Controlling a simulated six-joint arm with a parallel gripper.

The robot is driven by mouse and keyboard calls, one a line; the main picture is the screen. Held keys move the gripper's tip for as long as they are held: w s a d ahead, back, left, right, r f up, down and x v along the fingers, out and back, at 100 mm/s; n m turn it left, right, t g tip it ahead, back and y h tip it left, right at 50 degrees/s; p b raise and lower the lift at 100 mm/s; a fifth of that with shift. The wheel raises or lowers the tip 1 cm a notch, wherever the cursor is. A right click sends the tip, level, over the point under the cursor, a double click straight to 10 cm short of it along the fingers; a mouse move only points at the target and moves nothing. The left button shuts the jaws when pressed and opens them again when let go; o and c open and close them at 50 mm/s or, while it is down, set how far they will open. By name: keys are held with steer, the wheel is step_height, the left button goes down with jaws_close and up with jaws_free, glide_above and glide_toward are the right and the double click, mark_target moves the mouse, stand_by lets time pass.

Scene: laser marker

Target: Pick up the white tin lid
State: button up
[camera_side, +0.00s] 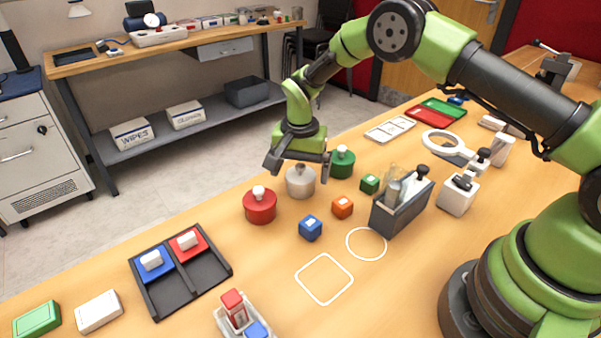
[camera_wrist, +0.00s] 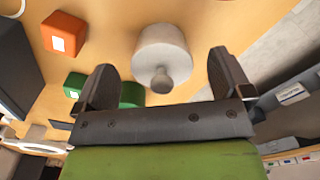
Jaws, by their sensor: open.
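The white tin (camera_side: 300,185) stands on the wooden table with its white lid (camera_side: 299,172), which has a round knob on top. In the wrist view the lid (camera_wrist: 162,48) and its knob (camera_wrist: 161,80) show ahead of my gripper, between the lines of the fingers. My gripper (camera_side: 298,160) is open and empty, with its fingers close above the white tin, one to each side in the side view. Both fingers also show in the wrist view (camera_wrist: 163,65). I cannot tell whether they touch the lid.
A red tin (camera_side: 260,207) stands left of the white tin and a green tin (camera_side: 342,163) close on its right. Orange (camera_side: 342,207), blue (camera_side: 310,228) and green (camera_side: 370,183) cubes lie nearby. A dark holder (camera_side: 402,208) stands to the right. The table's back edge runs behind the tins.

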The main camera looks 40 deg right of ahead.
steer(key=shift+f, duration=0.15)
steer(key=shift+c, duration=0.2)
steer(key=c, duration=0.9)
step_height(320, 180, up, 10)
steer(key=shift+f, duration=0.2)
steer(key=shift+a+r, duration=0.1)
steer(key=shift+r, duration=0.1)
steer(key=s+a+f, duration=0.2)
steer(key=s+a, duration=0.5)
steer(key=s, duration=0.1)
glide_toward(323, 282)
step_height(323, 282, down, 7)
steer(key=shift+f, duration=0.1)
